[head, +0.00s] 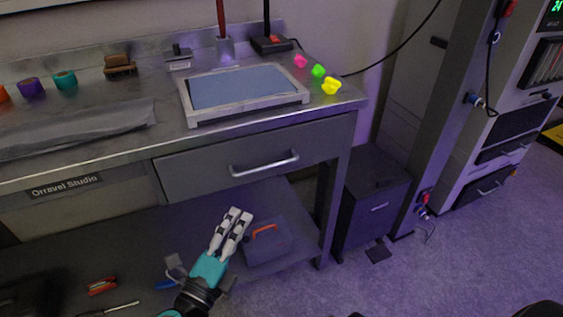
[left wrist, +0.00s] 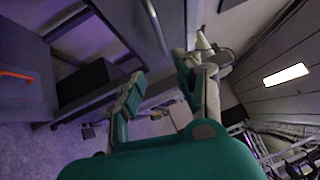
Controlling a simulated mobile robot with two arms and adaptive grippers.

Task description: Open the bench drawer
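The bench drawer (head: 210,166) has a grey front under the bench top and looks closed. Its silver bar handle (head: 264,163) is bare in the head view, and the handle also shows in the left wrist view (left wrist: 154,28). My left gripper (head: 240,213) is below and a little left of the handle, fingers pointing up toward the drawer. In the left wrist view the gripper (left wrist: 165,75) has its fingers apart with nothing between them. The handle is beyond the fingertips, not touched. My right gripper is not in view.
The bench top (head: 243,121) carries a framed blue panel (head: 240,87) and several small coloured items. A toolbox with an orange handle (head: 266,240) stands on the lower shelf near my left gripper. A dark cabinet (head: 373,200) stands right of the bench. The floor (head: 480,260) at right is clear.

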